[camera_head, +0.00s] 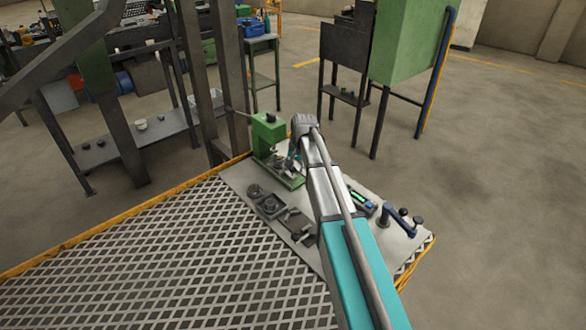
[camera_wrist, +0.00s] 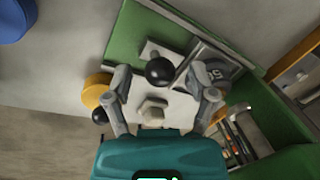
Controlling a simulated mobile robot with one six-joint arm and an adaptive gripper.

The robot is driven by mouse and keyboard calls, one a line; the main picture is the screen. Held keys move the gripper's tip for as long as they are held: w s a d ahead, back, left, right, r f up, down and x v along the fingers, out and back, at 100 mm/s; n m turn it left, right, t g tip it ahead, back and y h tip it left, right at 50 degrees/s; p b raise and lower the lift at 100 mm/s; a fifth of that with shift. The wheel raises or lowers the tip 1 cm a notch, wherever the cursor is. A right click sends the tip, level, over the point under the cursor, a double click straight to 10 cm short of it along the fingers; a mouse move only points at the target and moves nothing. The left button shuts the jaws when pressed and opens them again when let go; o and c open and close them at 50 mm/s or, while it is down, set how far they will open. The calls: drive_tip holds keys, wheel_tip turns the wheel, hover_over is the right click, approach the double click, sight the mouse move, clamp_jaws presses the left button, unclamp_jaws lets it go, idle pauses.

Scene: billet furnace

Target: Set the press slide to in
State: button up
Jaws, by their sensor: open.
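The green press (camera_head: 268,132) stands at the back corner of the grey table, and its green base (camera_head: 280,174) runs toward the table. In the wrist view a black ball knob (camera_wrist: 159,71) sits on a pale metal slide piece (camera_wrist: 155,50) by the green body (camera_wrist: 128,35). My gripper (camera_wrist: 158,78) is open, with one finger on each side of the knob. Whether either finger touches the knob cannot be told. In the head view my gripper (camera_head: 292,160) is low at the press, partly hidden by my arm. The slide's travel position is unclear.
The table (camera_head: 238,180) also holds dark round parts (camera_head: 268,204), a device with a green display (camera_head: 360,198) and a blue-handled fixture (camera_head: 398,222). Dark steel posts (camera_head: 228,75) rise behind the press. A green cabinet (camera_head: 410,45) stands behind right. Mesh grating (camera_head: 160,255) lies left.

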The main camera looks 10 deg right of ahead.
sight(285, 170)
clamp_jaws()
drive_tip(key=shift+w+a, duration=0.45)
drive_tip(key=shift+w, duration=0.3)
drive_tip(key=shift+w+a, duration=0.45)
drive_tip(key=shift+w, duration=0.3)
unclamp_jaws()
drive_tip(key=shift+s+d, duration=0.1)
